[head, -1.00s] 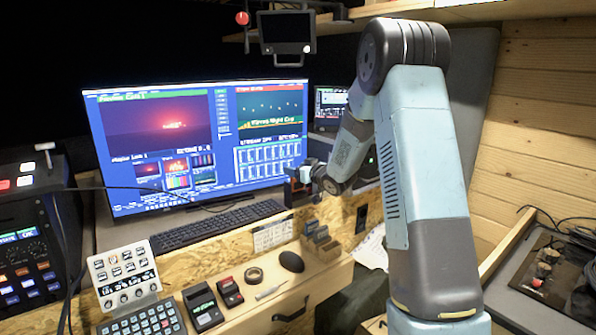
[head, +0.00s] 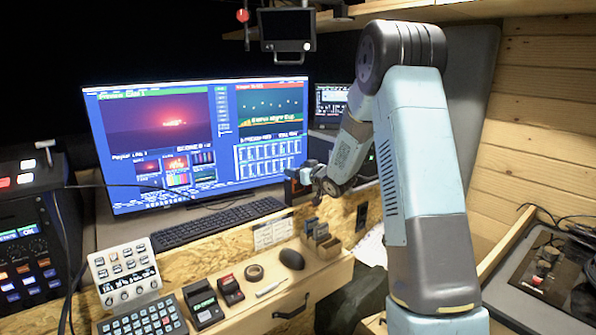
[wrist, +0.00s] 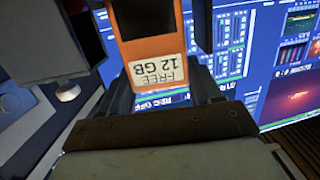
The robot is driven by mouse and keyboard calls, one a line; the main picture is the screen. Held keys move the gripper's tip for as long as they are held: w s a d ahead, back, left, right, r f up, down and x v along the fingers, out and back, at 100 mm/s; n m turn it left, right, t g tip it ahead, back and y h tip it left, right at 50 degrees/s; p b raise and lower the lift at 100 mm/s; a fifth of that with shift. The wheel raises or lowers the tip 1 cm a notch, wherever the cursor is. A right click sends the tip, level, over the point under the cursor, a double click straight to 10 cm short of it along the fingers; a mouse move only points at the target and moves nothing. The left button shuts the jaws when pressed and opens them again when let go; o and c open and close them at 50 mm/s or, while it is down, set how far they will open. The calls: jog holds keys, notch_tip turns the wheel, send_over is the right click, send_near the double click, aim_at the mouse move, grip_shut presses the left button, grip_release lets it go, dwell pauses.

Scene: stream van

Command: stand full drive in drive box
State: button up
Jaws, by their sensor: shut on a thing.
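My gripper (head: 302,184) is in front of the lower right corner of the big monitor, above the desk edge. In the wrist view it is shut on an orange drive (wrist: 152,45). The drive's white label, upside down in that view, reads "FREE 12 GB". In the head view the held drive is too small and dark to make out. A small brown box (head: 331,251) with grey upright pieces (head: 318,231) stands on the lower wooden surface, below and slightly right of my gripper. It looks like the drive box, but its slots are not clear.
The monitor (head: 200,145) and keyboard (head: 218,224) lie behind and left.

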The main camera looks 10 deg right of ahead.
jog(key=shift+f, duration=0.65)
dwell(0.3)
jog(key=shift+r, duration=0.1)
jog(key=shift+r, duration=1.1)
jog(key=shift+f, duration=1.3)
dwell(1.1)
jog(key=shift+r, duration=0.25)
jog(key=shift+r, duration=1.1)
jog(key=shift+f, duration=1.3)
dwell(0.7)
